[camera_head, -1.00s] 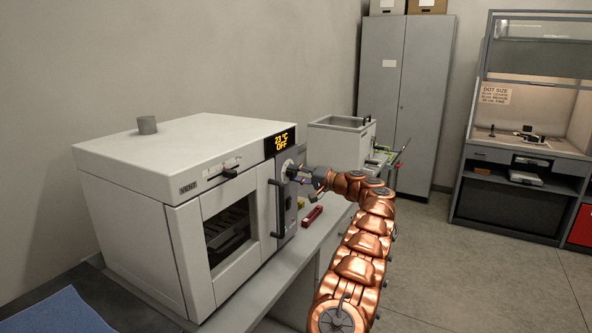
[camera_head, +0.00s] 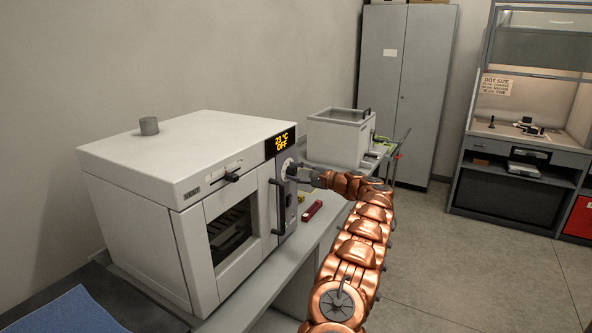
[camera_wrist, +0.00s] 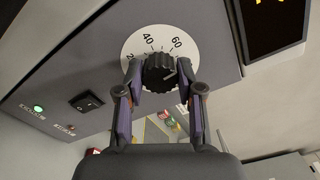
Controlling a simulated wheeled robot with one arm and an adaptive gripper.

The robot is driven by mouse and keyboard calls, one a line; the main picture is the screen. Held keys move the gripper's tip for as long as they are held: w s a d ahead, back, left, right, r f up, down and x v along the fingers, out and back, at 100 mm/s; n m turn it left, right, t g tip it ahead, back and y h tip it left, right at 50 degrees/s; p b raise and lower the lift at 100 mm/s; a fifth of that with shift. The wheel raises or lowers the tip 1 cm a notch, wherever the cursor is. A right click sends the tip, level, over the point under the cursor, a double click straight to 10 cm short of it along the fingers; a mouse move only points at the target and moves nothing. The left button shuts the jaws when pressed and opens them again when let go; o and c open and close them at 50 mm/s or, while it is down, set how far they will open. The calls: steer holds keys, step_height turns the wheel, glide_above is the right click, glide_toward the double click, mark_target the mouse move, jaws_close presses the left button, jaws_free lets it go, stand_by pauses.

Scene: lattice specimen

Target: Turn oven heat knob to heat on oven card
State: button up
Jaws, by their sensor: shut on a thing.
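The oven (camera_head: 165,160) is a white box with a window door on the bench at the left. Its display (camera_head: 281,141) reads 23 °C OFF. The black heat knob (camera_wrist: 160,72) sits on a white dial (camera_wrist: 135,48) with 20, 40 and 60 marks visible in the wrist view. My gripper (camera_wrist: 162,88) is shut on the knob, one finger on each side. In the head view my gripper (camera_head: 298,172) reaches the oven's front panel from the right and covers most of the knob. No oven card can be made out.
A vent slider (camera_head: 231,177) and a dark door handle (camera_head: 277,208) are on the oven front. A black switch (camera_wrist: 87,102) and a green light (camera_wrist: 38,109) are beside the knob. A red block (camera_head: 312,210) lies on the bench near my arm.

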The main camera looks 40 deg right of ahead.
steer(key=shift+m, duration=0.6)
steer(key=o, duration=1.2)
steer(key=shift+c, duration=0.2)
steer(key=v, duration=1.2)
